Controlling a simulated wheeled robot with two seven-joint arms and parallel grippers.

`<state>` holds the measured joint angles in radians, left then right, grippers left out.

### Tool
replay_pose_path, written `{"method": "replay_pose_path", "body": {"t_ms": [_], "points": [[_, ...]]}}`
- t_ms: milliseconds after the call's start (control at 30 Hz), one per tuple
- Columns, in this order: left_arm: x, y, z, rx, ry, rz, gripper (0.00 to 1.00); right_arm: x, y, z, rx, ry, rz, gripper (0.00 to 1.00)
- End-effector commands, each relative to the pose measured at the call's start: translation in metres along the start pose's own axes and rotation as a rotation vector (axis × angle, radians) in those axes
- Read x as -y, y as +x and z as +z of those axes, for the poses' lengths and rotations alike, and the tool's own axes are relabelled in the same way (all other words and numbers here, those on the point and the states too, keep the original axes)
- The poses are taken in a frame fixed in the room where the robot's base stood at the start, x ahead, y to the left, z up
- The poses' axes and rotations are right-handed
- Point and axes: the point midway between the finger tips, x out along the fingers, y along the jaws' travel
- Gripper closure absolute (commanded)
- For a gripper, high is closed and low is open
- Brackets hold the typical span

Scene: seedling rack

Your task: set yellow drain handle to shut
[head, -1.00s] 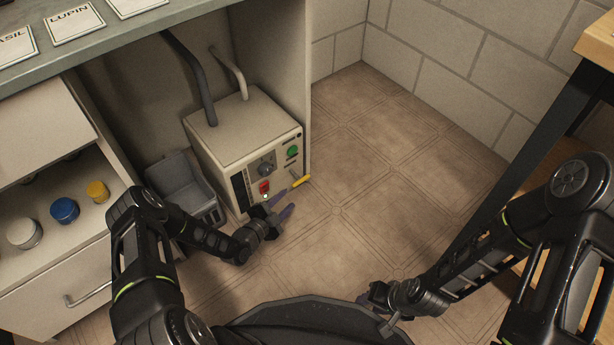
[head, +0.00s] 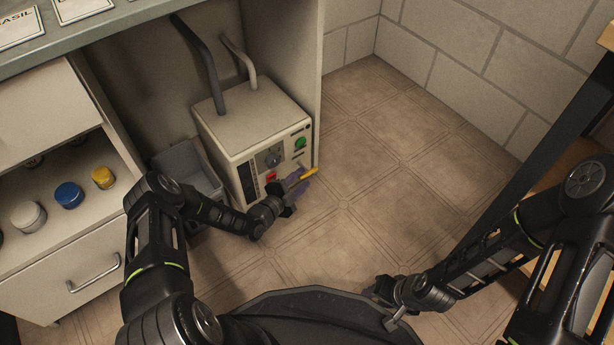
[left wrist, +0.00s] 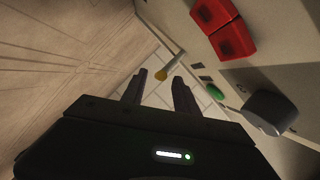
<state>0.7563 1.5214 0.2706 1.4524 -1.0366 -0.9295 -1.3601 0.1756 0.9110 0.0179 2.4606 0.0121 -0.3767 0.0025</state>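The yellow drain handle (head: 309,174) sticks out low at the right end of the front of a beige box unit (head: 250,133). In the left wrist view its yellow end (left wrist: 161,74) shows just beyond my fingertips, on a grey stem. My left gripper (head: 293,194) is beside the panel, close to the handle; in the left wrist view its two fingers (left wrist: 161,90) are apart with nothing between them. I cannot tell whether a finger touches the handle. My right gripper (head: 374,292) is low over the floor, away from the unit; its fingers are too small to read.
The panel also has a green button (head: 300,143), a grey knob (head: 273,157) and a red switch (head: 270,177), close to my left gripper. A grey bin (head: 184,168) stands left of the unit. Open tiled floor (head: 385,190) lies to the right.

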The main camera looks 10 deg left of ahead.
Motion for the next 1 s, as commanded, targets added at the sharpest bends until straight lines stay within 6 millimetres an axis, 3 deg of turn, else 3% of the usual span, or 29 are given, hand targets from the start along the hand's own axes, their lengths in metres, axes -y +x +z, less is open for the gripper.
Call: {"method": "replay_pose_path", "body": {"t_ms": [233, 567, 1000], "points": [[-0.003, 0.034, 0.001, 0.000, -0.001, 0.000, 0.64, -0.006, 0.016, -0.002, -0.002, 0.002, -0.003, 0.64], [0.000, 0.039, 0.000, 0.001, -0.002, 0.000, 0.64, -0.006, 0.015, -0.002, -0.002, 0.002, -0.004, 0.64], [0.000, 0.038, 0.000, 0.001, -0.002, 0.000, 0.98, -0.006, 0.016, -0.002, -0.002, 0.002, -0.003, 0.64]]}}
